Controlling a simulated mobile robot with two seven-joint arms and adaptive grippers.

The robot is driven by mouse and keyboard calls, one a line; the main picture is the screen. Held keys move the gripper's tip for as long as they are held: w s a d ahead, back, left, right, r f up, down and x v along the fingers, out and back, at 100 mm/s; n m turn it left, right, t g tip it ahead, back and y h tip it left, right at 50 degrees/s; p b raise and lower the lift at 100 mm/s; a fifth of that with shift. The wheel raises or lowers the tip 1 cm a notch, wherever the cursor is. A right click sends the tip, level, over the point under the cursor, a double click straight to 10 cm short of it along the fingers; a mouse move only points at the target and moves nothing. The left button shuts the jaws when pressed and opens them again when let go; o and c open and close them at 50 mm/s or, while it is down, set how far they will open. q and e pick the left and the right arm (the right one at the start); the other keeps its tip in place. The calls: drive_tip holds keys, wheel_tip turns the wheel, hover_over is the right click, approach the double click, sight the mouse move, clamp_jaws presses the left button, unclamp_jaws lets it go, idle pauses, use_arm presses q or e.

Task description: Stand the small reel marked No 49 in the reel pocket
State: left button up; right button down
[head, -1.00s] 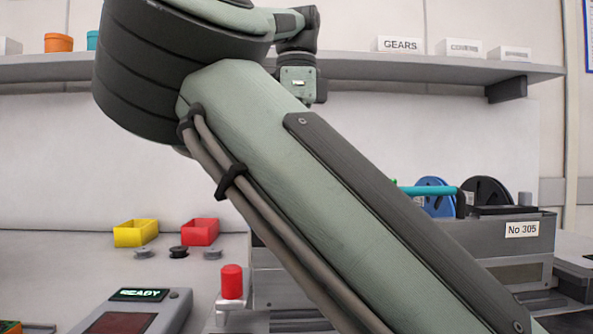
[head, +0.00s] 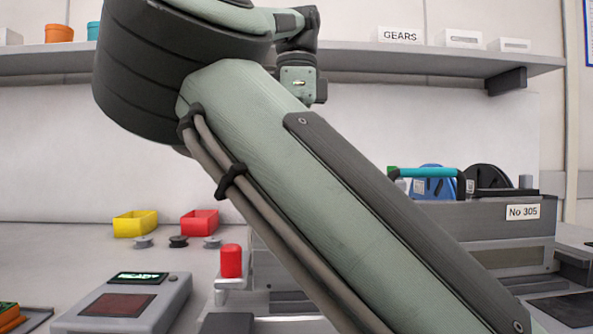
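No reel that I can read as No 49 shows. Three small spools stand on the bench in front of the bins: a grey one (head: 143,242), a black one (head: 178,241) and another grey one (head: 212,242); no marks on them are legible. A blue reel (head: 431,187) and a black reel (head: 487,178) stand in the grey trolley (head: 484,217) labelled No 305. I cannot make out the reel pocket; my large green arm crosses the middle and hides much of the trolley. Neither gripper's fingers show.
A yellow bin (head: 135,223) and a red bin (head: 199,222) stand at the back of the bench. A box with a dark screen (head: 125,305) and a red cylinder (head: 231,261) are in front. A shelf (head: 430,63) with labelled boxes runs above.

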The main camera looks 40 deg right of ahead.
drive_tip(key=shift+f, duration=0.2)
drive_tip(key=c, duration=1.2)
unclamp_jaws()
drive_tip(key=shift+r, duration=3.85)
